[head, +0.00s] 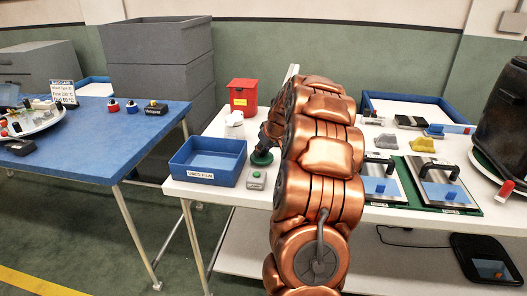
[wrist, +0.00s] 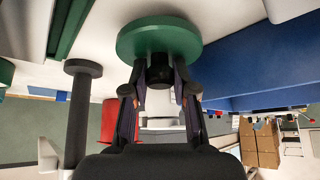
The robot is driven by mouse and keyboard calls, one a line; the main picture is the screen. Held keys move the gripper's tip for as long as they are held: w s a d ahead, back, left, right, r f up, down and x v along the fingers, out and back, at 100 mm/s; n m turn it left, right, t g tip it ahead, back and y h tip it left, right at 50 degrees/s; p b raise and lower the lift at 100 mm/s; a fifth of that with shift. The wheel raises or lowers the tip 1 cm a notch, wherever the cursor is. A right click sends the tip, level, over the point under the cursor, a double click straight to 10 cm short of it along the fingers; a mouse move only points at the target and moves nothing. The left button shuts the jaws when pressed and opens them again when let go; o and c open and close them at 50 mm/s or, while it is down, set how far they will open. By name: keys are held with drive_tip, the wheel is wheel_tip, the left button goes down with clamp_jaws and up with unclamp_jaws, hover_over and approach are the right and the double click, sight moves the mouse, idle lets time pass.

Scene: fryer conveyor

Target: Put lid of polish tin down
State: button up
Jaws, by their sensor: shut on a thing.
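The green round lid (wrist: 160,38) with a black knob (wrist: 160,72) is in my gripper (wrist: 161,86) in the wrist view. The two fingers are shut on the knob, and the green disc lies beyond the fingertips. In the head view the lid (head: 262,158) shows just right of the blue tray, low over or on the white table. I cannot tell whether it touches the table. My gripper is mostly hidden behind my copper arm in the head view. I cannot make out the polish tin itself for sure.
A blue tray marked "USED FILM" (head: 207,160) stands left of the lid. A small box with a green button (head: 256,180) sits in front. A red container (head: 243,96) and a white jar (head: 234,124) stand behind. Hotplate-like devices (head: 440,183) are on the right.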

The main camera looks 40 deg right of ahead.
sight(264, 151)
drive_tip(key=shift+w+d+f, duration=0.55)
drive_tip(key=shift+d+f, duration=0.15)
drive_tip(key=shift+d, duration=0.15)
drive_tip(key=shift+w+d+f, duration=0.2)
drive_tip(key=shift+f, duration=0.1)
drive_tip(key=shift+f, duration=0.2)
drive_tip(key=o, duration=0.9)
drive_tip(key=shift+r, duration=0.1)
drive_tip(key=shift+o, duration=0.2)
drive_tip(key=shift+r, duration=0.1)
drive_tip(key=shift+s+r, duration=0.1)
drive_tip(key=shift+r, duration=0.05)
drive_tip(key=v, duration=1.1)
drive_tip(key=shift+s+r+b, duration=0.25)
drive_tip(key=shift+r+b, duration=0.05)
drive_tip(key=shift+b, duration=0.1)
